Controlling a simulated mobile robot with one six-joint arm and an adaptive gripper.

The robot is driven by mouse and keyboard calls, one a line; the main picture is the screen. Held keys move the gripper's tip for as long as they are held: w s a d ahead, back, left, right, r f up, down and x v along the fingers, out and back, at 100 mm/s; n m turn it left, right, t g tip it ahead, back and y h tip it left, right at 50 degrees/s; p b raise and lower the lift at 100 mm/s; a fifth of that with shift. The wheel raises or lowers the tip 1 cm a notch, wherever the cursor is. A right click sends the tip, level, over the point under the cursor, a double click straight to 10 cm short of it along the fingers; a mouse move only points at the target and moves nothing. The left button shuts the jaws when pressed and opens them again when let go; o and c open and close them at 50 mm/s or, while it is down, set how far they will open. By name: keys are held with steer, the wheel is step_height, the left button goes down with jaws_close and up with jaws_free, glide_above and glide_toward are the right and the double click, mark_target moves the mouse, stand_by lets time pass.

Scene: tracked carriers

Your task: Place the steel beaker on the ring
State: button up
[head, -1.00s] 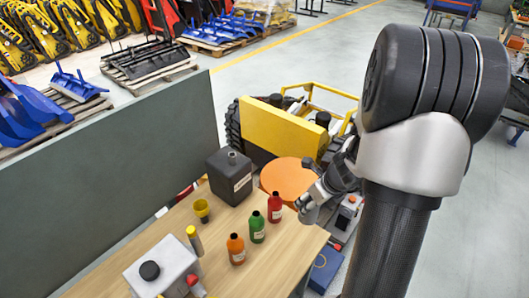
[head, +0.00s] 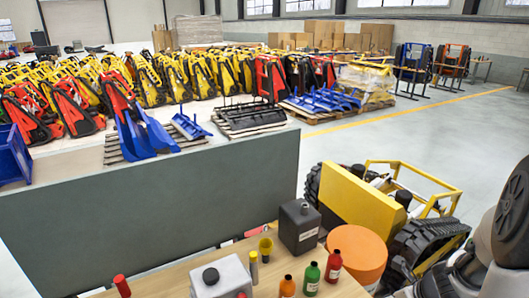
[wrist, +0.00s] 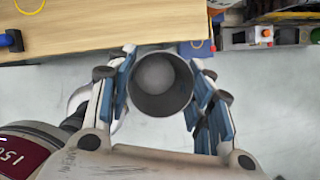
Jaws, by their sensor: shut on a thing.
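The steel beaker (wrist: 161,92) is between the fingers of my gripper (wrist: 164,62) in the wrist view. I look down into its open, round mouth and it seems empty. My gripper is shut on it, beyond the edge of the wooden table (wrist: 110,30), with the grey floor below. A thin yellow ring (wrist: 30,10) shows only as an arc on the table at the top left of the wrist view, cut by the frame. The head view shows part of my arm at the lower right; the beaker is not visible there.
A grey panel (head: 150,200) and a yellow tracked carrier (head: 365,205) lie beyond.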

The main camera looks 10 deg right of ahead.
steer(key=shift+s, duration=0.35)
steer(key=w+a+f+n+g+b, duration=0.2)
steer(key=a+f+n+g+b, duration=0.1)
steer(key=a+n, duration=0.9)
steer(key=w+a+f+n+g+b, duration=0.3)
steer(key=a+n+g, duration=0.3)
steer(key=n, duration=1.7)
steer(key=a+b, duration=0.1)
steer(key=a, duration=0.4)
steer(key=shift+a, duration=0.35)
steer(key=shift+w, duration=0.1)
